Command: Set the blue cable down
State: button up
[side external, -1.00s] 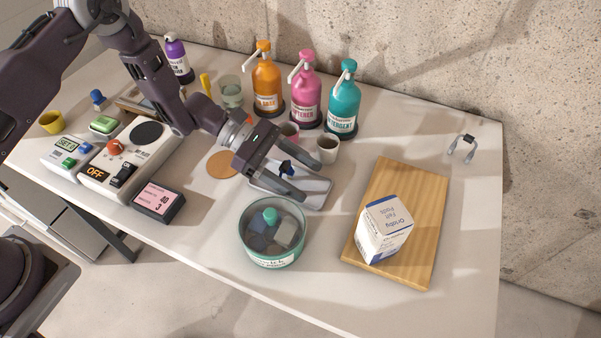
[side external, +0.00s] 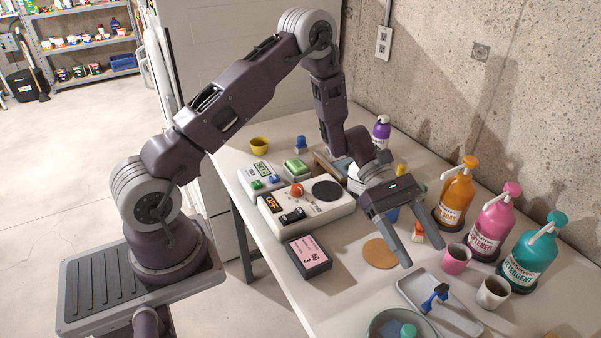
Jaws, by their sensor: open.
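A small blue item (side external: 436,297), which I take to be the blue cable, rests on the pale grey tray (side external: 465,322) near the bottom right. Its lower end is darker. My gripper (side external: 424,252) is open, with its two fingers spread wide. It hangs above the table, up and to the left of the blue item in the picture, apart from it. Nothing shows clamped between the fingers; a small white and orange object (side external: 418,236) shows in the gap, and I cannot tell its depth exactly.
A round tan coaster (side external: 381,254) lies left of the tray. A pink cup (side external: 456,259) and a white cup (side external: 493,292) stand right of it, before the orange (side external: 457,195), pink (side external: 494,222) and teal (side external: 538,250) pump bottles. A bowl (side external: 378,328) is at the bottom edge.

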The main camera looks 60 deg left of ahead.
jog(key=s+a+r+m+y, duration=0.3)
jog(key=s+r+m+y, duration=0.3)
jog(key=s+r+m, duration=0.7)
jog(key=s+a+r+m+t+y, duration=0.4)
jog(key=s+a+r+t+y, duration=0.1)
jog(key=s+a, duration=0.5)
jog(key=shift+s+r+t+y, duration=0.4)
jog(key=shift+s+r+y, duration=0.4)
jog(key=shift+s+y, duration=0.3)
